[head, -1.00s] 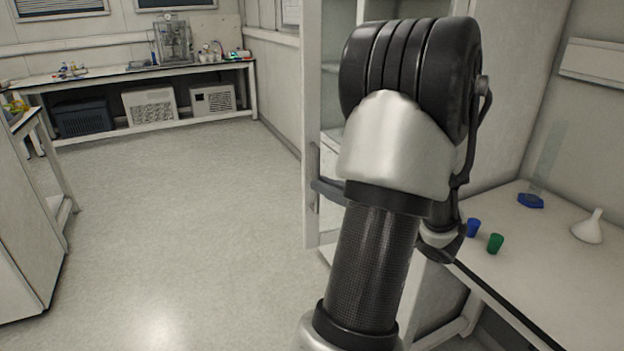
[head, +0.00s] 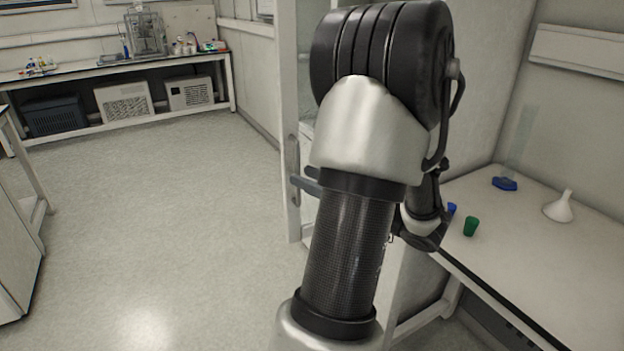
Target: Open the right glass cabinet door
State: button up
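The glass cabinet door (head: 289,110) shows left of my arm in the head view, as a tall pale frame with a vertical grey handle (head: 293,160). The door's right part and most of the cabinet are hidden behind my arm, so I cannot tell how far it stands open. My gripper (head: 306,180) shows only as two dark grey fingers sticking out left of my arm, with a gap between them. They are at the height of the handle's lower end, close to its right side. I cannot tell whether they touch it.
A white bench (head: 560,255) on the right holds a green cup (head: 470,227), a blue cup (head: 451,208), a blue-based item (head: 505,184) and a white funnel (head: 559,208). The floor (head: 170,230) to the left is clear. A bench (head: 60,77) with equipment stands at the back.

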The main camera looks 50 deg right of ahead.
jog(key=shift+s, duration=0.1)
jog(key=s+p, duration=0.1)
jog(key=s, duration=1.6)
jog(key=shift+a, duration=0.35)
jog(key=shift+s, duration=0.1)
